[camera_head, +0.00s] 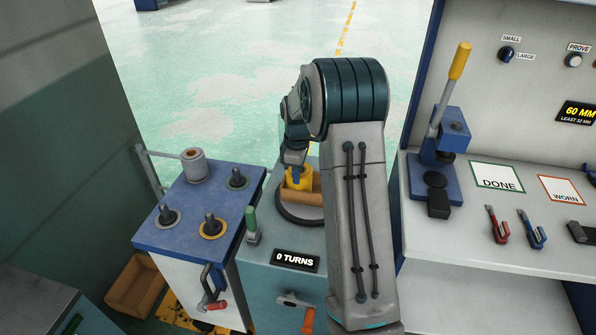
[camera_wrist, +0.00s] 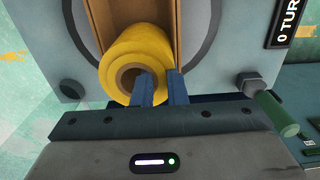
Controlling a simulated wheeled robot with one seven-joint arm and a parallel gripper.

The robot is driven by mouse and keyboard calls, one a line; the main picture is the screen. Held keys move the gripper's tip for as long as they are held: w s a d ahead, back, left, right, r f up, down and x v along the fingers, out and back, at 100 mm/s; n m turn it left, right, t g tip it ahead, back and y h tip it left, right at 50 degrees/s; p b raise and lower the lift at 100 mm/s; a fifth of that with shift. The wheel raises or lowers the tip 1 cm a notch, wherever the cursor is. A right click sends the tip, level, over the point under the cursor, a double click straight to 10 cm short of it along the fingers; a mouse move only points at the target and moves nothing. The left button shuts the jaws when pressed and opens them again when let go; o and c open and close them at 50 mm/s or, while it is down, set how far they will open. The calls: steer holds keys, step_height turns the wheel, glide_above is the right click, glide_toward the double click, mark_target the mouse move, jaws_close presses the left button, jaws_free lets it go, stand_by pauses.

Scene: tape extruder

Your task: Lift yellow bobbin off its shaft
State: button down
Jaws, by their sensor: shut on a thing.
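The yellow bobbin (camera_head: 302,184) sits in the middle of the table, by a brown box-like part inside a dark round ring. In the wrist view the bobbin (camera_wrist: 133,48) is a yellow roll with a brown hollow core facing me. My gripper (camera_wrist: 162,76) has its two blue fingers close together on the bobbin's near right wall, one finger at the core opening and the other outside it. In the head view my gripper (camera_head: 295,170) comes down on the bobbin from above. The shaft is not visible, and I cannot tell how far the bobbin is from it.
A blue-topped cabinet (camera_head: 188,232) on the left carries several short posts and a grey roll (camera_head: 194,165). A green-handled lever (camera_head: 251,225) and a "0 TURNS" display (camera_head: 296,260) are close by. A bench with a yellow-handled press (camera_head: 442,150) is on the right.

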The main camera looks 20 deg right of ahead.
steer(key=c, duration=1.4)
jaws_free()
steer(key=shift+o, duration=0.2)
step_height(320, 180, up, 14)
steer(key=shift+f+p, duration=0.15)
steer(key=shift+p, duration=0.2)
steer(key=shift+s, duration=0.1)
steer(key=s+a+r+m+t+p, duration=0.1)
steer(key=s+a+r+m, duration=0.25)
steer(key=s, duration=0.35)
steer(key=s+a+r+m+t+p, duration=0.1)
steer(key=s+a+r+m+p, duration=0.2)
steer(key=s, duration=0.5)
steer(key=s+a+f+m, duration=0.1)
steer(key=s+a+m, duration=0.1)
steer(key=s, duration=0.5)
steer(key=s+a+f+m, duration=0.1)
steer(key=s+a+m, duration=0.1)
steer(key=s, duration=0.5)
steer(key=shift+a+f+m+t, duration=0.2)
steer(key=shift+m+t, duration=0.2)
steer(key=shift+m, duration=0.05)
